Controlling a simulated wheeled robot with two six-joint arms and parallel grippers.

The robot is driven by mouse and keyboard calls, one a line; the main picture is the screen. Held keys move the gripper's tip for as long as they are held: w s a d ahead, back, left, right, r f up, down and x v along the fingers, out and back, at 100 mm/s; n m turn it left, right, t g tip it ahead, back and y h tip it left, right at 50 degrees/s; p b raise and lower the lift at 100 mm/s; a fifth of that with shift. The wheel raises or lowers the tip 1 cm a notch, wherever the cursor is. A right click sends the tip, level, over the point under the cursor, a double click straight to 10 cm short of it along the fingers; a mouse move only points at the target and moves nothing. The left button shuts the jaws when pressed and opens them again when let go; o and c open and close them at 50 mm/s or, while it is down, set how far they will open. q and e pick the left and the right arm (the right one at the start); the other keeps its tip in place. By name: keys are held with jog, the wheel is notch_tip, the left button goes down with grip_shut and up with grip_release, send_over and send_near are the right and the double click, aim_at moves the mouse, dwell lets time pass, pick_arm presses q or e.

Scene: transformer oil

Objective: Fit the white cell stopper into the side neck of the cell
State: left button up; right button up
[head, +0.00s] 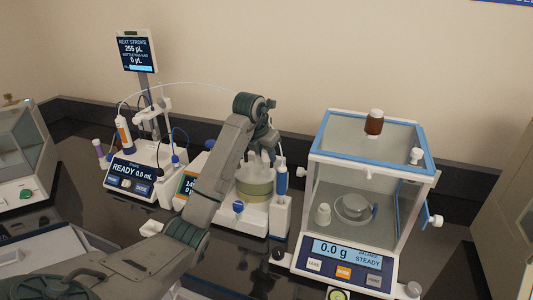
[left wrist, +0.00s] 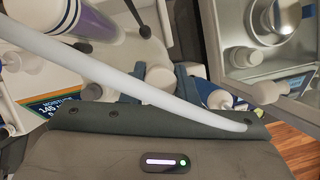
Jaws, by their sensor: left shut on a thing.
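The cell (head: 256,188) is a glass vessel with yellowish liquid on a white stand in the middle of the bench, with white fittings on its top. My left gripper (head: 266,146) is above it, coming down over its top. In the left wrist view the two dark blue fingers of my left gripper (left wrist: 157,86) are shut on a small white piece, which looks like the white cell stopper (left wrist: 159,77). The side neck cannot be made out clearly, so I cannot tell whether the stopper touches it. My right gripper is not in view.
A titrator unit (head: 140,178) with a display on a post (head: 137,54) stands to the left. A white tube (left wrist: 120,80) crosses close in front of the wrist camera.

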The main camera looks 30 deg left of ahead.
aim_at(263, 152)
pick_arm(q)
jog(key=shift+f, duration=0.55)
jog(key=shift+f+b, duration=0.85)
jog(key=shift+f, duration=0.4)
jog(key=o, duration=1)
jog(key=shift+r, duration=0.15)
jog(key=shift+s+r, duration=0.15)
jog(key=shift+r, duration=0.15)
jog(key=b+v, duration=0.1)
jog(key=v, duration=0.4)
jog(key=shift+r, duration=0.15)
jog(key=p+v, duration=0.3)
jog(key=p, duration=0.1)
jog(key=shift+r, duration=0.15)
jog(key=shift+s+a+r+p, duration=0.1)
jog(key=shift+s+r+p, duration=0.3)
jog(key=shift+r+p, duration=0.3)
